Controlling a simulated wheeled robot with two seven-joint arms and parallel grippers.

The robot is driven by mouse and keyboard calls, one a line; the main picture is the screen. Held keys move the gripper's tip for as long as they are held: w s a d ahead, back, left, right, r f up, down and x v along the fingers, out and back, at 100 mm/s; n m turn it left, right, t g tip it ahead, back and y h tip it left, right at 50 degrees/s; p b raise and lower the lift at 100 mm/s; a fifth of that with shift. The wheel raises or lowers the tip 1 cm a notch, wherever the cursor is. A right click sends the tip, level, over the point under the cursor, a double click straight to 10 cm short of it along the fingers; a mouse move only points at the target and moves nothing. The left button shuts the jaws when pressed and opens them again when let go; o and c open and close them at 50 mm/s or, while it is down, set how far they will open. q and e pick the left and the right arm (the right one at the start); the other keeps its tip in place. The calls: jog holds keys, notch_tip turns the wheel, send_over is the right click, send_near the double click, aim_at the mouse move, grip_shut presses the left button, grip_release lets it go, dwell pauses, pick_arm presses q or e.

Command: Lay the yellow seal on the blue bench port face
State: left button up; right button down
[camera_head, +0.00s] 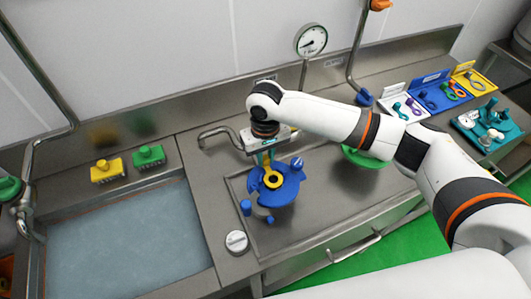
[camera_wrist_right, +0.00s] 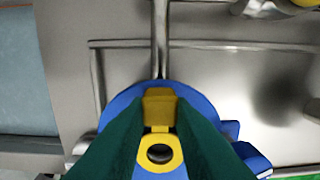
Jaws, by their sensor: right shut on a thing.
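The yellow seal (camera_head: 272,181) is a flat ring with a tab, and it also shows in the wrist view (camera_wrist_right: 175,152). My right gripper (camera_head: 265,160) is shut on its tab, with green fingers either side of it in the wrist view (camera_wrist_right: 160,112). The ring is over the blue bench port (camera_head: 289,189), whose round blue face also shows behind the fingers in the wrist view (camera_wrist_right: 205,103). A dark opening shows through the ring's hole. I cannot tell whether the seal touches the face or hovers just above it. My left gripper is not in view.
A water-filled sink (camera_head: 130,240) lies left, with yellow (camera_head: 107,171) and green (camera_head: 148,156) brushes behind it. A white knob (camera_head: 237,242) is near the front. A green round part (camera_head: 365,160) sits right of the port. Blue (camera_head: 440,92) and yellow (camera_head: 474,82) trays hold rings at the back right.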

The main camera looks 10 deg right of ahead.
jog(key=shift+f, duration=0.45)
dwell(0.3)
jog(key=c, duration=1.2)
grip_release()
notch_tip(320, 180, up, 12)
jog(key=shift+b, duration=0.85)
jog(key=shift+f, duration=0.1)
